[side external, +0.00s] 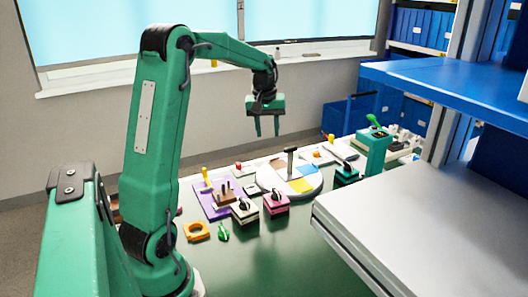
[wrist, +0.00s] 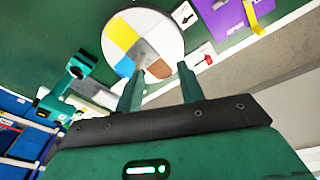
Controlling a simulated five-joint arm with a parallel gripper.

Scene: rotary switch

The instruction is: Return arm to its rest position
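My green arm stands at the left of the side external view and reaches over the table. My gripper (side external: 267,128) points down, its two fingers apart with nothing between them, in the air above the far side of the work area. The rotary switch is a round disc (side external: 304,185) with coloured sectors and a dark upright handle (side external: 290,163). The gripper appears apart from the handle.
The green table (side external: 270,258) carries a purple board (side external: 203,204), a white-topped box (side external: 244,209), a pink box (side external: 276,203), an orange ring (side external: 197,231) and a teal lever box (side external: 375,152). A blue shelf (side external: 440,75) and grey surface (side external: 420,215) border the right. Space around the gripper is open.

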